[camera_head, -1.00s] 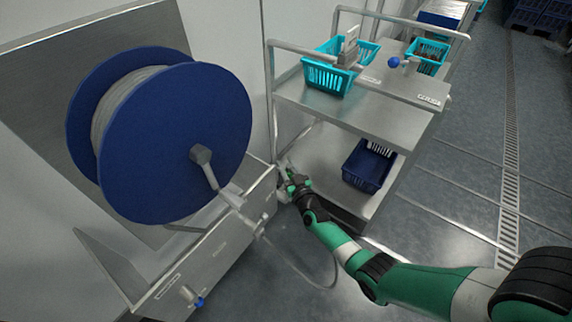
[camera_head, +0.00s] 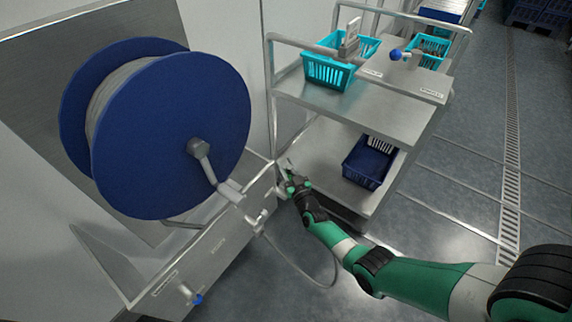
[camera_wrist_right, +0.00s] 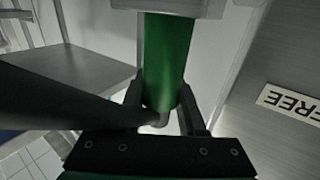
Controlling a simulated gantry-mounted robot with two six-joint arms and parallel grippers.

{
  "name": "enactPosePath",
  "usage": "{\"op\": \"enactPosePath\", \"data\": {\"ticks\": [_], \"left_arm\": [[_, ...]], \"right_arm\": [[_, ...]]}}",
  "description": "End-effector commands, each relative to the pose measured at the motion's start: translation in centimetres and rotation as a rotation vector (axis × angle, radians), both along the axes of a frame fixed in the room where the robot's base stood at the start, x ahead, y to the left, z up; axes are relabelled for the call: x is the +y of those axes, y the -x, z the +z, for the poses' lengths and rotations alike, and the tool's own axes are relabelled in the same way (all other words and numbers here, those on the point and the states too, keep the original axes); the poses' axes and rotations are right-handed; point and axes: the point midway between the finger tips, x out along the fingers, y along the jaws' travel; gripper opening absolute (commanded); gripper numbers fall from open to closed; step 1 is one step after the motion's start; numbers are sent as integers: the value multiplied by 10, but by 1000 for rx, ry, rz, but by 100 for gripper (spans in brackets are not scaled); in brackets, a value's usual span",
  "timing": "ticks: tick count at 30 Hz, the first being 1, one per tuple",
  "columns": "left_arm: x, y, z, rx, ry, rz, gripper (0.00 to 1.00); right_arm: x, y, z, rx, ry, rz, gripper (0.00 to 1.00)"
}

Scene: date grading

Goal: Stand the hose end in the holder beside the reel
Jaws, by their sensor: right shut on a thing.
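The blue hose reel (camera_head: 175,130) stands at the left, with a pale hose (camera_head: 108,92) wound on it. A thin hose loop (camera_head: 325,284) hangs from the reel stand to the floor and passes behind my arm. My right gripper (camera_head: 286,176) is at the right end of the stand, beside the cart. In the right wrist view it is shut on the green hose end (camera_wrist_right: 167,60), which stands upright between the fingers. A grey block (camera_wrist_right: 170,6) meets its top edge; I cannot tell whether this is the holder. My left gripper is not in view.
The steel reel stand (camera_head: 205,262) carries a blue valve knob (camera_head: 197,299). A steel cart (camera_head: 355,105) holds a teal basket (camera_head: 328,74) and a dark blue crate (camera_head: 366,168).

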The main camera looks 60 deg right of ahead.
Motion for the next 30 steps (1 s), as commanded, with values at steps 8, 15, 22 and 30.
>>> {"op": "enactPosePath", "data": {"ticks": [8,15,22,30], "left_arm": [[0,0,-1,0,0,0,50],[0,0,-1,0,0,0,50],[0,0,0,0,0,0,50],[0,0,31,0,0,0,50]], "right_arm": [[0,0,-6,-3,0,2,43],[1,0,-7,-1,0,2,74],[1,1,-8,1,-2,3,74],[29,32,-2,3,-3,5,74]]}}
